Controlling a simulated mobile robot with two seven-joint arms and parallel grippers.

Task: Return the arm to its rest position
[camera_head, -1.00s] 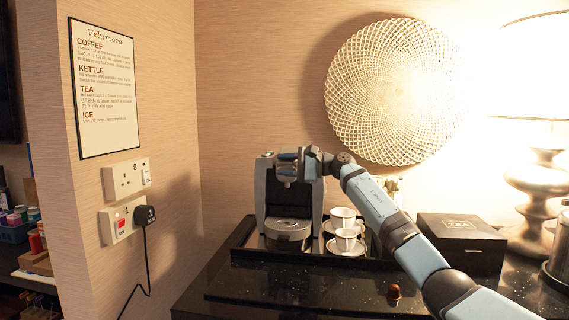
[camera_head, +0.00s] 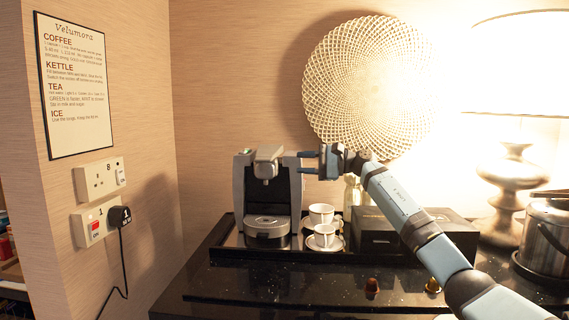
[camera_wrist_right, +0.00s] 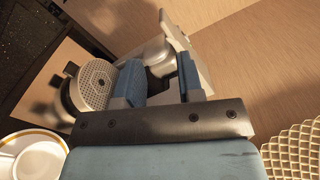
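My right arm comes in from the lower right in the head view. My right gripper (camera_head: 309,162) points left beside the upper right side of the coffee machine (camera_head: 268,192). Its two blue fingers are apart with nothing between them. In the right wrist view the open fingers (camera_wrist_right: 158,80) show in front of the coffee machine, with its round perforated drip plate (camera_wrist_right: 97,85) to their left. Whether the fingers touch the machine is not clear. My left gripper is not in view.
White cups (camera_head: 322,235) on saucers stand on the black tray (camera_head: 222,252) right of the machine. A dark box (camera_head: 385,240), a lamp (camera_head: 512,180) and a metal bucket (camera_head: 546,240) stand farther right. A woven disc (camera_head: 365,85) hangs behind.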

